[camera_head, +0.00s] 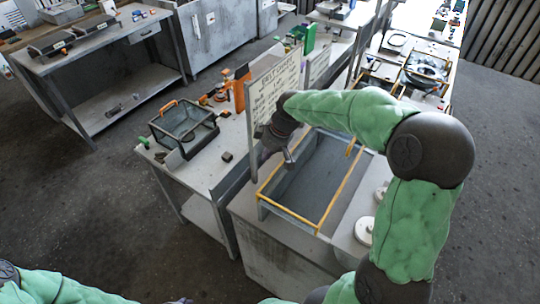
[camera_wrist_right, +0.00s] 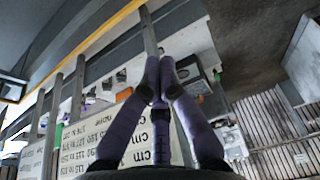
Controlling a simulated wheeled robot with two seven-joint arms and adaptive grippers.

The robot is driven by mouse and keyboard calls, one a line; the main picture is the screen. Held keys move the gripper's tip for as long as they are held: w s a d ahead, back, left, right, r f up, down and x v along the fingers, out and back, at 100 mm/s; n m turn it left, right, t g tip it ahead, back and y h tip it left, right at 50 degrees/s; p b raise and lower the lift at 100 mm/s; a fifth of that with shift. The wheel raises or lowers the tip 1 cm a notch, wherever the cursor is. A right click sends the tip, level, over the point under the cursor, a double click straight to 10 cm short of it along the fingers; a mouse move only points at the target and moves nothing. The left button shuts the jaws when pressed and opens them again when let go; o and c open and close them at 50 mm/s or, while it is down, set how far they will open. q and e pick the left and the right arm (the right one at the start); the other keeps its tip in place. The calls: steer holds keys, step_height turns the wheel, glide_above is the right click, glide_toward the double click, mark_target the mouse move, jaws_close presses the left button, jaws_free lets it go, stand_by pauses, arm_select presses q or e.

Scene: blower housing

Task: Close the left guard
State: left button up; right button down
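A grey open-topped bay with a yellow-edged frame (camera_head: 338,202) stands in the middle of the head view. I cannot tell which part is the left guard. My right gripper (camera_head: 289,157) is over the bay's far left corner, beside a white lettered board (camera_head: 270,92). In the right wrist view its purple fingers (camera_wrist_right: 160,78) converge with their tips close together. A thin grey bar (camera_wrist_right: 149,30) lines up with the tips; I cannot tell whether they touch it. A yellow bar (camera_wrist_right: 85,45) crosses the upper left there. My left arm shows at the bottom left; its gripper is out of view.
A dark see-through box with orange handles (camera_head: 183,124) stands on the bench left of the bay. Orange parts (camera_head: 240,92) lie behind it. White round parts (camera_head: 364,230) are right of the bay. Another workbench (camera_head: 95,50) is at the upper left. The floor between is clear.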

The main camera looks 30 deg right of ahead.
steer(key=w+d+x, duration=0.1)
steer(key=x, duration=0.9)
arm_select(q)
steer(key=shift+w+d+f+b, duration=0.2)
steer(key=shift+w+f+b, duration=0.15)
steer(key=shift+b, duration=0.05)
arm_select(e)
steer(key=s, duration=0.2)
steer(key=s+d, duration=0.1)
steer(key=s, duration=0.1)
steer(key=shift+d+r, duration=0.15)
steer(key=shift+r, duration=0.15)
